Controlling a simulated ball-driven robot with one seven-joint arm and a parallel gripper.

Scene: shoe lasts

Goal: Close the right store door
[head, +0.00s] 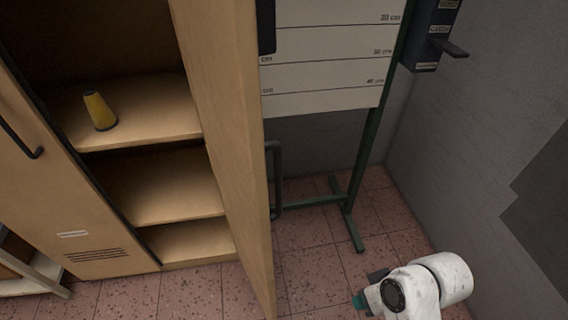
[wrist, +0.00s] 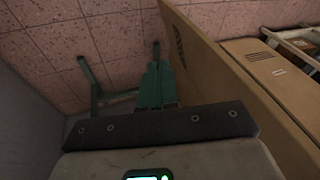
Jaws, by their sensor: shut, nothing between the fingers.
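The right store door (head: 226,130) is a tan wooden panel that stands wide open, swung out from the cabinet. Its dark bar handle (head: 274,178) shows on its right side. My gripper (head: 360,301) is at the lower right in the head view, to the right of the door and apart from it. In the wrist view the green fingers (wrist: 156,84) are together and empty, with the door (wrist: 235,85) just to their right. Whether they touch it cannot be told from that view.
The left store door (head: 60,200) is shut. A yellow cone-shaped thing (head: 99,110) sits on a shelf inside the open side. A green-legged stand (head: 345,210) with a white measuring board (head: 325,60) stands behind the door. A grey wall (head: 470,130) closes the right side.

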